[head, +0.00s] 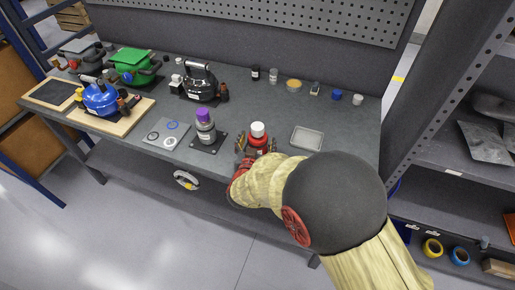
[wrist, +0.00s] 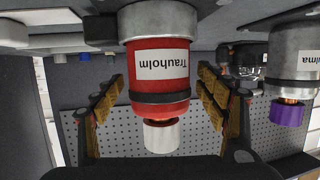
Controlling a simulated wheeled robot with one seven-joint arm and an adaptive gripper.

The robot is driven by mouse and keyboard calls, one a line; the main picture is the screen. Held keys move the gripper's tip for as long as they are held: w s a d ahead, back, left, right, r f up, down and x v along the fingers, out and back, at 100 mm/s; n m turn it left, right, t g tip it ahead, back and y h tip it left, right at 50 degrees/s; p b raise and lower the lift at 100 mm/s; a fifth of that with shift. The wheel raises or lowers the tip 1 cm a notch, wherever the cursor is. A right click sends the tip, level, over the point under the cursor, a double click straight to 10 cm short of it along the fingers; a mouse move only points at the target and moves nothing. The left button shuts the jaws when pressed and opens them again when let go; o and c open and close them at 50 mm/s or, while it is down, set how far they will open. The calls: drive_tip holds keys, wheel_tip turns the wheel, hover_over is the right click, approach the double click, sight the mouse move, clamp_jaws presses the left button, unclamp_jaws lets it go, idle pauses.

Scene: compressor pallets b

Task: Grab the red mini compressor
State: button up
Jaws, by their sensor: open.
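The red mini compressor (head: 259,141) looks like an upright red cylinder with a white cap, standing near the front edge of the grey workbench. In the wrist view, which is upside down, the red body (wrist: 158,82) carries a white label reading "Trauholm", a black band and a grey metal base. My gripper (head: 256,146) is open around it, one padded finger on each side. In the wrist view my gripper (wrist: 160,88) shows gaps between both fingers and the red body. My arm hides the lower front of the red body in the head view.
A grey cylinder with a purple cap (head: 205,128) stands just left. A shallow grey tray (head: 307,138) lies to the right. Blue (head: 101,98), green (head: 134,66) and black (head: 200,84) machines stand farther left. Small jars line the back, below a pegboard (head: 270,14).

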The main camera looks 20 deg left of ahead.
drive_tip(key=c, duration=0.3)
drive_tip(key=c, duration=1.5)
clamp_jaws()
drive_tip(key=shift+w+a+r, duration=0.1)
drive_tip(key=shift+r, duration=0.1)
